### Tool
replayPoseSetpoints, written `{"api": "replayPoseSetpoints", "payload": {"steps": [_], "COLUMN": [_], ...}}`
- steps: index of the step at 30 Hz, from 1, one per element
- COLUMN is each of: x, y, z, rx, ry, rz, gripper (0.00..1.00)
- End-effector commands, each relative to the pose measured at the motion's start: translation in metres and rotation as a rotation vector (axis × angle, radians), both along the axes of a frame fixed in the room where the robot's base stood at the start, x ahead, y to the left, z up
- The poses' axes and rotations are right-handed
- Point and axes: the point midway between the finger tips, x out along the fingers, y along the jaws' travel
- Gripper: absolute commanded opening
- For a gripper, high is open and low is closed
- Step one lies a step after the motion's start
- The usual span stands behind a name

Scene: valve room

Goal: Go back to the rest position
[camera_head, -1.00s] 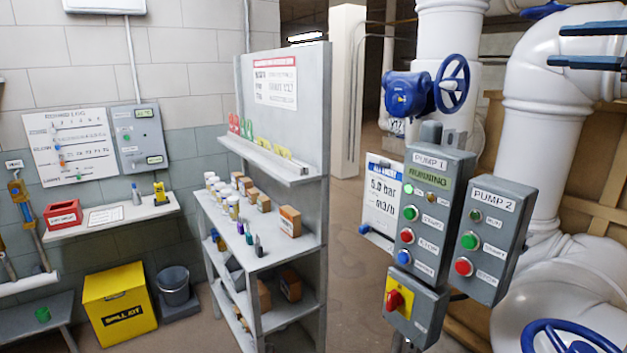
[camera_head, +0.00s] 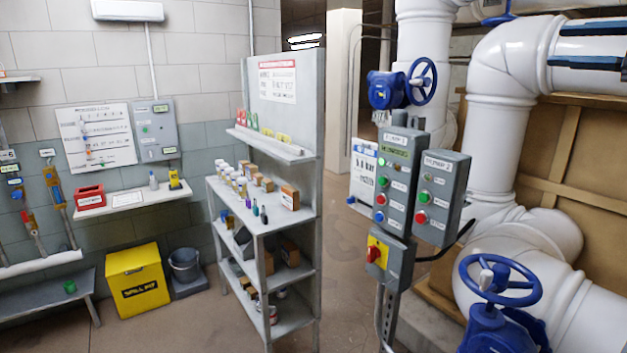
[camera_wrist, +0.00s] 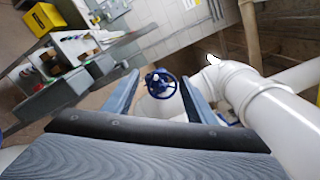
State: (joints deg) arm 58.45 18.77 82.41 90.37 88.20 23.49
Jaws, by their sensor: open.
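My gripper (camera_head: 553,45) shows as two dark blue fingers at the upper right of the head view, in front of the thick white pipe. In the wrist view my gripper (camera_wrist: 160,78) has its fingers well apart, with nothing held between them. A blue handwheel valve (camera_wrist: 160,85) appears in the gap, farther off and apart from the fingers. No marker for a rest position is visible.
The pump control boxes (camera_head: 398,185) stand on a post at centre right. A blue handwheel (camera_head: 500,280) is at the lower right, before white pipes (camera_head: 497,75). A grey shelf (camera_head: 262,222) and yellow spill-kit box (camera_head: 138,282) stand left. Floor (camera_head: 200,330) is clear at the lower left.

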Motion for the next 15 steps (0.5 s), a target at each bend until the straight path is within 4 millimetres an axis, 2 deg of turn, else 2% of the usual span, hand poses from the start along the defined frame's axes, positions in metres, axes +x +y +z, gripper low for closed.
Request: {"api": "replayPoseSetpoints", "payload": {"steps": [1, 11, 15], "x": [0.0, 0.022, 0.033], "y": [0.0, 0.03, 0.051], "z": [0.0, -0.046, -0.077], "rx": [0.0, -0.035, -0.064], "ry": [0.0, 0.091, 0.15], "rz": [0.0, 0.021, 0.037], "gripper": [0.51, 0.51, 0.51]}}
